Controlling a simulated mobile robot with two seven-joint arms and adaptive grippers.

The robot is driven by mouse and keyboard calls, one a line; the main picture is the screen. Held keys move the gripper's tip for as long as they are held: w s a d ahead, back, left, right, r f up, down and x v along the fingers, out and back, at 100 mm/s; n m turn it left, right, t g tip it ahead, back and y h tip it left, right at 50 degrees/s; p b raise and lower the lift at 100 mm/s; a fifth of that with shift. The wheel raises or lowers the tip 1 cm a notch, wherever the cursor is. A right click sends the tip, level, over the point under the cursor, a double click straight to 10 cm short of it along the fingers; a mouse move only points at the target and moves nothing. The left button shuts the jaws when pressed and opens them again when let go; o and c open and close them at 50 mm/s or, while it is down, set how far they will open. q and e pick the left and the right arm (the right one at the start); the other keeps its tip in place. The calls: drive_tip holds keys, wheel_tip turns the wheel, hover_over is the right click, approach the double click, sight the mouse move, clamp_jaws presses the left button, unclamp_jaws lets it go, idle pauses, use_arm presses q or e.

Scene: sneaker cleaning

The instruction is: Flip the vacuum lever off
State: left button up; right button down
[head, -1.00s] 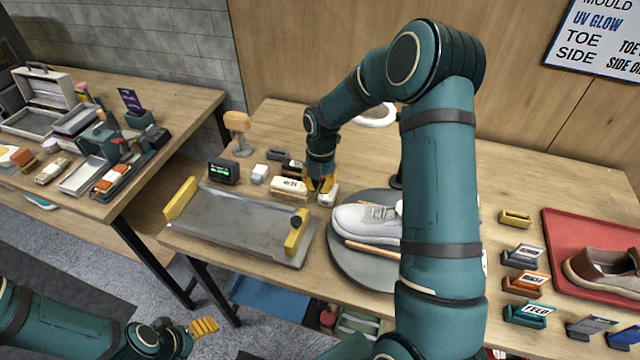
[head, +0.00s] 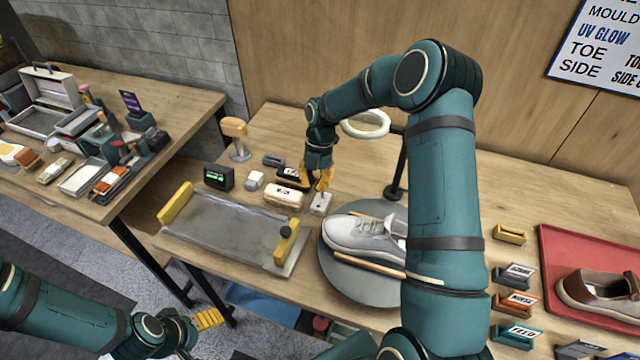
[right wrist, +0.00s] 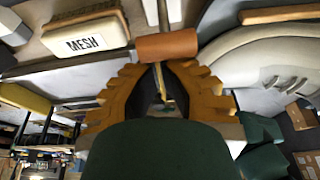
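A small pale box (head: 320,204) with a short dark upright piece on top stands just left of the sneaker, under my right gripper; I take it for the vacuum lever's box. My right gripper (head: 317,183) is close above it with its yellow fingers apart. In the right wrist view an orange-brown cylinder (right wrist: 167,45) on a thin rod lies just beyond the fingertips, and the rod runs back between the fingers (right wrist: 160,76). I cannot tell if they touch it. My left gripper (head: 208,319) is low at the left, away from the table, and holds nothing visible.
A white block marked MESH (right wrist: 90,35) is beside my right gripper. A grey sneaker (head: 362,236) sits on the round turntable (head: 350,277). A grey tray (head: 225,228) with yellow end bars lies front left. A ring lamp (head: 366,124) stands behind the gripper.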

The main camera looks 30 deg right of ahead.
drive_tip(key=shift+w+d+r, duration=0.1)
drive_tip(key=shift+w+d, duration=0.1)
drive_tip(key=shift+d, duration=0.1)
drive_tip(key=shift+w+d+r, duration=0.2)
drive_tip(key=shift+w+d, duration=0.25)
drive_tip(key=shift+w, duration=0.1)
drive_tip(key=shift+w+d, duration=0.4)
drive_tip(key=shift+d, duration=0.05)
drive_tip(key=shift+d+r, duration=0.1)
